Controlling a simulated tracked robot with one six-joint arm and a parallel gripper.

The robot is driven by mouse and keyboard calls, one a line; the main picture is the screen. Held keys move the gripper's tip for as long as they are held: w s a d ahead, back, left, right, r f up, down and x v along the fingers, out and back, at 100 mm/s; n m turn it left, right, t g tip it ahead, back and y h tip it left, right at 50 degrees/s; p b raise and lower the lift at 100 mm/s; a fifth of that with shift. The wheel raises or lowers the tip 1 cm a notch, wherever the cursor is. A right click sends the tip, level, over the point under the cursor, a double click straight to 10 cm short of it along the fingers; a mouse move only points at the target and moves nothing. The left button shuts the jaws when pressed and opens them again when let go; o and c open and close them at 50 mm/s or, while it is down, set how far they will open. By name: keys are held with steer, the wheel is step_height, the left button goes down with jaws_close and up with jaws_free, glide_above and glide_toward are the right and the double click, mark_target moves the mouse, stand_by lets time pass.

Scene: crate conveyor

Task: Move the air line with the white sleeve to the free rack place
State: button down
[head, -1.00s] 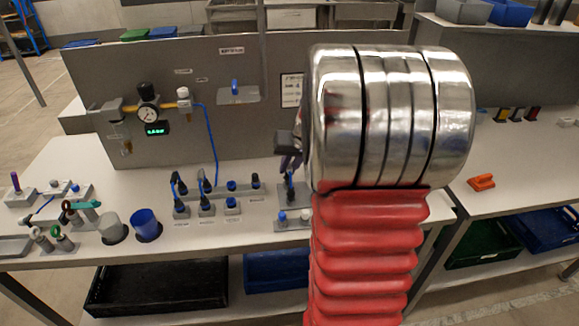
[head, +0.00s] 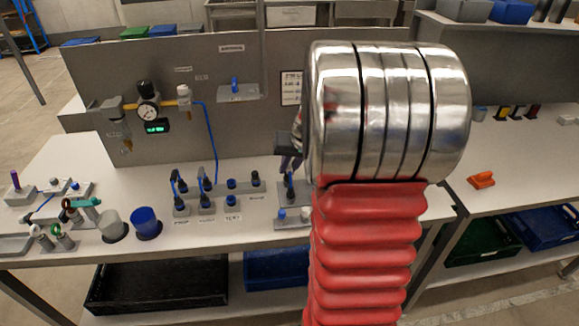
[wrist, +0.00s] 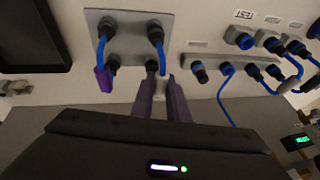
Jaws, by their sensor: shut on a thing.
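In the head view my arm covers part of the plate (head: 291,190), and the fingers are barely visible. The rack (head: 231,208) stands left of it, with looped blue lines at its left and line-free fittings at its right.
A regulator with gauge (head: 147,112) hangs on the grey back panel (head: 215,130), with a blue hose running down to the bench. Cups (head: 146,224) and small fixtures stand at the left. An orange part (head: 481,180) lies on the right bench.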

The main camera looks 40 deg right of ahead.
steer(key=shift+f, duration=0.4)
stand_by(0.5)
steer(key=c, duration=1.6)
jaws_free()
steer(key=shift+c, duration=0.2)
steer(key=shift+o, duration=0.3)
steer(key=o, duration=0.5)
steer(key=shift+w+r, duration=0.1)
steer(key=shift+r, duration=0.05)
steer(key=shift+r, duration=2.85)
